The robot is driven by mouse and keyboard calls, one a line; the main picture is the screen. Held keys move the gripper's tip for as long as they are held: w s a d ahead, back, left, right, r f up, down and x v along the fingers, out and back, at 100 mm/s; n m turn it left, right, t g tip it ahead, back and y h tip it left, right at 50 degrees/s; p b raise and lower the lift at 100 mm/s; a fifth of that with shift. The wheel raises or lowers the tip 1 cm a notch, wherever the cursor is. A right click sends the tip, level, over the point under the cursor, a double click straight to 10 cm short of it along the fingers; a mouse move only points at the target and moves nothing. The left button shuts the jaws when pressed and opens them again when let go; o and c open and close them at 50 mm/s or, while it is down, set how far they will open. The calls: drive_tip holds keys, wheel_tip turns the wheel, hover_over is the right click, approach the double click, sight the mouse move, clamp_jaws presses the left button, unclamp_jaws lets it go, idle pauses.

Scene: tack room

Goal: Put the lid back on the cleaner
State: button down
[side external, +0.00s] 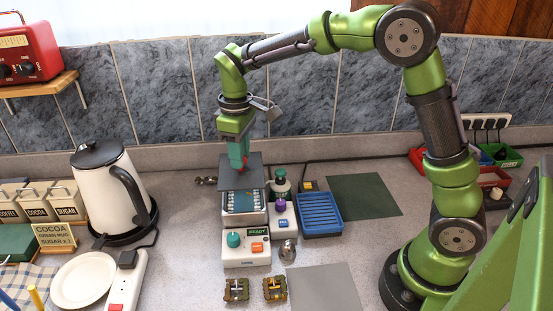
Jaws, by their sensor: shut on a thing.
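The cleaner (246,258) is a white box with a teal knob, an orange button and a small "READY" display on its front. Its open tank (265,214) shows a blue-grey inside with light pieces along its sides. The lid (256,180) is a flat dark grey plate over the rear of the tank. My gripper (240,162) points down and is shut at the top of the lid, with a bit of red showing between the fingers. The lid looks roughly level and hides the tank's back edge. I cannot tell how far it is above the tank.
A white kettle (105,190) stands left. Two small metal pieces (236,290) (275,288) lie in front.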

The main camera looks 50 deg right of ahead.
sight(241, 172)
drive_tip(key=shift+f, duration=2.8)
drive_tip(key=shift+f, duration=0.6)
drive_tip(key=c, duration=1.1)
unclamp_jaws()
drive_tip(key=shift+r, duration=5.5)
